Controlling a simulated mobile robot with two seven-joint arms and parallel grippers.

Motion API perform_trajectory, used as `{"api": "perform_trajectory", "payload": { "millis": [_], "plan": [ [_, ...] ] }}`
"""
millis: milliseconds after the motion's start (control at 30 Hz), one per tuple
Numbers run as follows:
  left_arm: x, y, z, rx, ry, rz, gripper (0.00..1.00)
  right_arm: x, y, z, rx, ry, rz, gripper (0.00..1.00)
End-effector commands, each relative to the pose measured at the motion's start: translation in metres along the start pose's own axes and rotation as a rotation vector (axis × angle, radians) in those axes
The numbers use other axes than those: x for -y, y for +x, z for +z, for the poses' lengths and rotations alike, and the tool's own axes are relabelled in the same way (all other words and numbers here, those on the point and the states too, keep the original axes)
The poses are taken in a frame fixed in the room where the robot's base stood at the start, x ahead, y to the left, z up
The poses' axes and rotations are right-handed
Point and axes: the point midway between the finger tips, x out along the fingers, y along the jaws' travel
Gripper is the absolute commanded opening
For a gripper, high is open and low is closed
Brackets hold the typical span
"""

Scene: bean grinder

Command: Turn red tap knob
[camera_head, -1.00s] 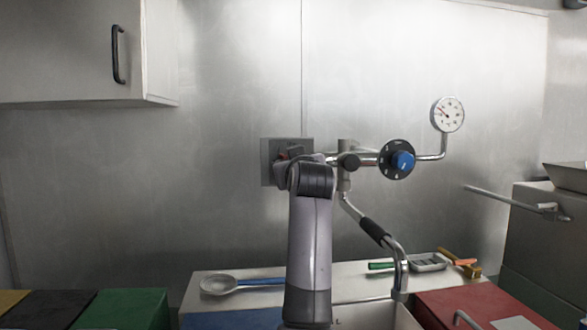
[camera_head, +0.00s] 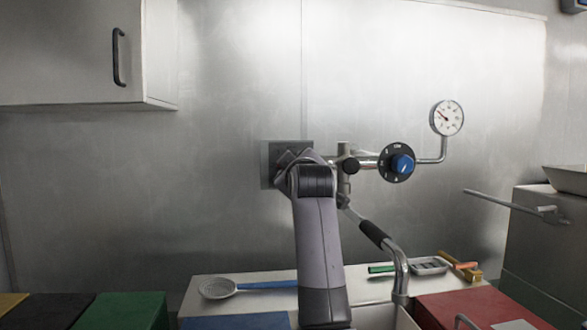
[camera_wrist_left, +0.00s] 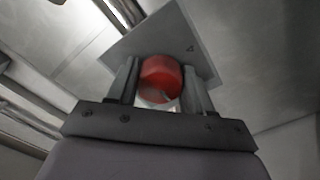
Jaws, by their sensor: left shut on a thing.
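The red tap knob (camera_wrist_left: 161,78) shows in the left wrist view, in front of a square metal wall plate (camera_wrist_left: 195,45). My left gripper (camera_wrist_left: 160,88) is shut on the knob, one finger on each side of it. In the head view my left arm reaches up to the wall plate (camera_head: 267,165) and hides the red knob and most of the gripper. My right gripper is not in view.
A blue knob (camera_head: 402,164) on a black dial and a pressure gauge (camera_head: 447,118) sit on the pipe to the right. A curved spout (camera_head: 399,270) hangs below. A slotted spoon (camera_head: 217,288) lies on the counter. A cabinet (camera_head: 70,50) hangs upper left.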

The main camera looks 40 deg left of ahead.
Motion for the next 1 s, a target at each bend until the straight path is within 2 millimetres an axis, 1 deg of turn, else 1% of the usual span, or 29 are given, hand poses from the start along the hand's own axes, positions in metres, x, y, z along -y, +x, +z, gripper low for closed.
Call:
{"api": "perform_trajectory", "payload": {
  "millis": [33, 367, 400, 467, 767, 867, 1000],
  "plan": [
    [0.001, 0.000, 0.003, 0.006, -0.002, -0.003, 0.20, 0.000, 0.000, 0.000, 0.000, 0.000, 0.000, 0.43],
    [0.001, 0.000, 0.003, 0.006, -0.002, -0.003, 0.20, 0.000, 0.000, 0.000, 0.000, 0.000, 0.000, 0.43],
    [0.001, 0.000, 0.003, 0.006, -0.002, -0.003, 0.57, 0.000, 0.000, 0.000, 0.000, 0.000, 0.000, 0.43],
    [0.001, 0.000, 0.002, 0.005, -0.002, -0.002, 0.75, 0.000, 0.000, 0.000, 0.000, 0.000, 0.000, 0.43],
    [0.000, -0.001, 0.001, 0.002, -0.003, 0.000, 0.75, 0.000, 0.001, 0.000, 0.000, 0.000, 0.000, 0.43],
    [0.001, -0.008, 0.002, 0.001, -0.004, 0.001, 0.75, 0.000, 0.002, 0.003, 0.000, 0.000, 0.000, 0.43],
    [0.001, -0.027, 0.003, 0.003, -0.006, 0.002, 0.75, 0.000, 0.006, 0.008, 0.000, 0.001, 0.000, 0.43]
  ]
}}
